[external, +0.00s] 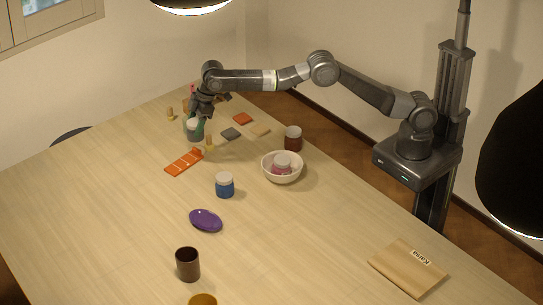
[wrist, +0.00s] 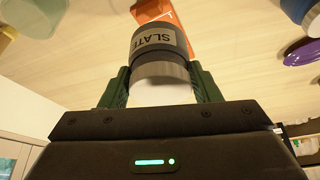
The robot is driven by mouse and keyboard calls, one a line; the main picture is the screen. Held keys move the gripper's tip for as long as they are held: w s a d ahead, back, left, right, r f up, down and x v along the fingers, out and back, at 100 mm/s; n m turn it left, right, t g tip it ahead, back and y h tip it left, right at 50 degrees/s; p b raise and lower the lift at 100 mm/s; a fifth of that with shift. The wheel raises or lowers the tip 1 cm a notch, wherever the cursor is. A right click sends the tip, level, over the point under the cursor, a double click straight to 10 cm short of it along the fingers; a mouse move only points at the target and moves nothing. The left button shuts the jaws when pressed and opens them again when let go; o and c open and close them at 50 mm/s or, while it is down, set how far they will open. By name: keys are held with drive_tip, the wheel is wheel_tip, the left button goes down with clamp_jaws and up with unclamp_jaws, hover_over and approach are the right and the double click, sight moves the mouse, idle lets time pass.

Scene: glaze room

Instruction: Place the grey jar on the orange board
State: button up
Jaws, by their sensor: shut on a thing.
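The grey jar (external: 194,134) is dark with a pale lid. My gripper (external: 194,122) is shut on it near the far left part of the table. In the wrist view the jar (wrist: 158,44) carries a label reading SLATE and sits between the green fingers of my gripper (wrist: 161,80). The orange board (external: 184,162), a flat strip with pale lines, lies just in front of the jar in the external view. In the wrist view the board (wrist: 178,28) shows beyond the jar, partly hidden by it. The jar's height over the table is hard to tell.
A blue jar (external: 225,186), a purple oval dish (external: 206,220) and a brown cup (external: 188,265) stand nearer. The left table area is clear.

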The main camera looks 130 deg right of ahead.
drive_tip(key=shift+f+p, duration=0.35)
drive_tip(key=shift+f, duration=2.35)
drive_tip(key=shift+f, duration=0.2)
drive_tip(key=o, duration=1.1)
drive_tip(key=shift+r, duration=0.1)
drive_tip(key=b+v, duration=0.2)
drive_tip(key=v, duration=1)
drive_tip(key=shift+s, duration=0.1)
